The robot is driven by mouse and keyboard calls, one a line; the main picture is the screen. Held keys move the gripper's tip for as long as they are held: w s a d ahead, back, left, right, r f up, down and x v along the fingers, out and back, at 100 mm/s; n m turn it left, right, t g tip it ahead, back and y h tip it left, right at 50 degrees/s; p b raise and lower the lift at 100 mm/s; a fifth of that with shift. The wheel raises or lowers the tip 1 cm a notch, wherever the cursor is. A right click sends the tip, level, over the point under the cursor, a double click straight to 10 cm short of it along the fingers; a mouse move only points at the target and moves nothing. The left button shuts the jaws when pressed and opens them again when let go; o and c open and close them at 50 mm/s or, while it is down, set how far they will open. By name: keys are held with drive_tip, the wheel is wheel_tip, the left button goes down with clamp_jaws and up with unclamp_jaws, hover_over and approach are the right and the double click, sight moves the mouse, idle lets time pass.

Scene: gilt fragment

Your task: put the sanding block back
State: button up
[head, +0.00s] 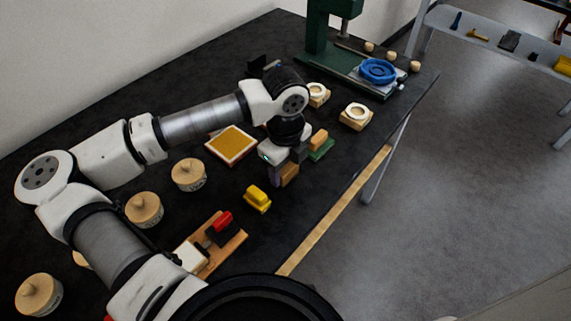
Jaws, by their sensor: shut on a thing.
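My gripper (287,166) hangs low over the black table, right of centre. It is shut on a small orange-brown block, which I take to be the sanding block (289,175). The block shows between and just below the grey fingers, partly hidden by them. I cannot tell whether its underside touches the table. Just beyond, to the upper right, an orange-tan block (319,138) sits on or against a green piece (322,151).
A framed tan square (232,145) lies left of my gripper. A yellow object (257,197) lies nearer. Round wooden lidded pots (189,175) stand at left. The table's edge (335,211) is at right.

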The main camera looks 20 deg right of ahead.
drive_tip(key=shift+f+b, duration=0.35)
drive_tip(key=o, duration=0.9)
drive_tip(key=shift+o, duration=0.2)
drive_tip(key=shift+r, duration=0.1)
wheel_tip(320, 180, up, 12)
drive_tip(key=b, duration=0.1)
drive_tip(key=shift+r, duration=0.15)
